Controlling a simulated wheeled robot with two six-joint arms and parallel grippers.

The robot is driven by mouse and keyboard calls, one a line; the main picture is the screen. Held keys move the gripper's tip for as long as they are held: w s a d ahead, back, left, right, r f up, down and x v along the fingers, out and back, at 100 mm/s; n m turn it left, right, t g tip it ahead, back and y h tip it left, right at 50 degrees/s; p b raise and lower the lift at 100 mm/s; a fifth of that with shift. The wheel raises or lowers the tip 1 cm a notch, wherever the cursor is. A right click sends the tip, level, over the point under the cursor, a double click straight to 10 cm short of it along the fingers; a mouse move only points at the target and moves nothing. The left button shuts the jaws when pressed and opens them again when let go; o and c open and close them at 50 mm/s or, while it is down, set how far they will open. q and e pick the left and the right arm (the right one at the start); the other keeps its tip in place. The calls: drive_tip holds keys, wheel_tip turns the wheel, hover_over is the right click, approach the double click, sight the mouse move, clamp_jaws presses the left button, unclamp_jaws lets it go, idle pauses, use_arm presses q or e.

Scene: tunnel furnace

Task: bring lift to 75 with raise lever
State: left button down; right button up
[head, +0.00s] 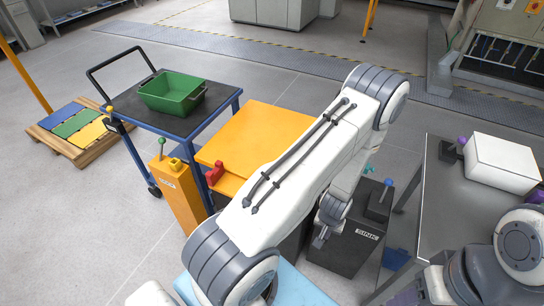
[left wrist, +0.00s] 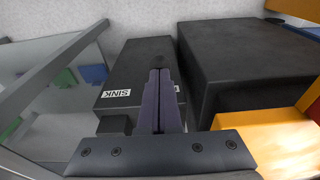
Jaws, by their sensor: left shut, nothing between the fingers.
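A dark pedestal (head: 345,245) labelled SINK carries a lever with a blue ball (head: 388,182) at its top right. An orange pedestal (head: 178,200), with a small label, carries a lever with a green ball (head: 160,142). I cannot tell which lever is the raise lever, and no lift reading is legible. An orange platform (head: 255,125) lies behind my arm. My left gripper (head: 321,238) points down beside the dark pedestal, its fingers shut and empty. In the left wrist view the fingers (left wrist: 160,100) hide part of the dark pedestal top (left wrist: 135,65).
A cart (head: 195,125) with a green bin (head: 172,92) stands at left. A pallet with coloured plates (head: 75,122) lies further left. A grey table (head: 465,205) with a white box (head: 500,160) stands at right, near my right arm. Open floor lies behind.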

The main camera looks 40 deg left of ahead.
idle(0.4)
use_arm(q)
drive_tip(key=w+a+r+p, duration=0.1)
drive_tip(key=w+r+p, duration=0.1)
drive_tip(key=r+p, duration=0.6)
drive_tip(key=w+r+p, duration=0.3)
drive_tip(key=r+p, duration=0.5)
drive_tip(key=shift+w+a, duration=0.35)
drive_tip(key=shift+f, duration=0.1)
drive_tip(key=shift+f+b, duration=0.3)
drive_tip(key=shift+f, duration=0.05)
drive_tip(key=shift+f, duration=0.15)
idle(0.6)
drive_tip(key=shift+f+b, duration=0.25)
drive_tip(key=shift+b, duration=0.05)
